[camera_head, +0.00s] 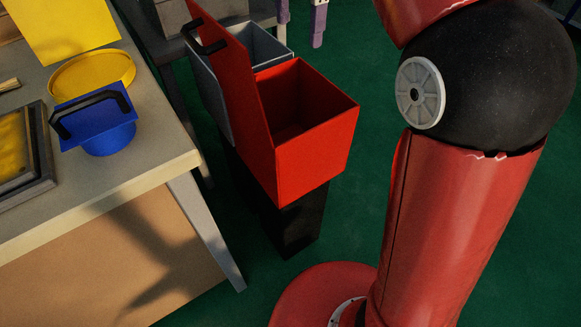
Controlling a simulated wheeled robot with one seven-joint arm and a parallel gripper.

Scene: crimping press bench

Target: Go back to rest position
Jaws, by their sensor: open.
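Two slim fingers with grey and purple parts hang down at the top edge of the head view, and I take them for my gripper (301,33). They stand apart with nothing visible between them. The rest of the gripper is cut off by the frame. My red arm with its black joint fills the right side.
A bench (150,150) at left holds a blue lidded container (105,130), a yellow round container (95,75) with its lid raised, and a dark-framed tray (42,150). An open red bin (315,150) and a grey bin (262,45) stand beside it. Green floor is clear between bins and arm.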

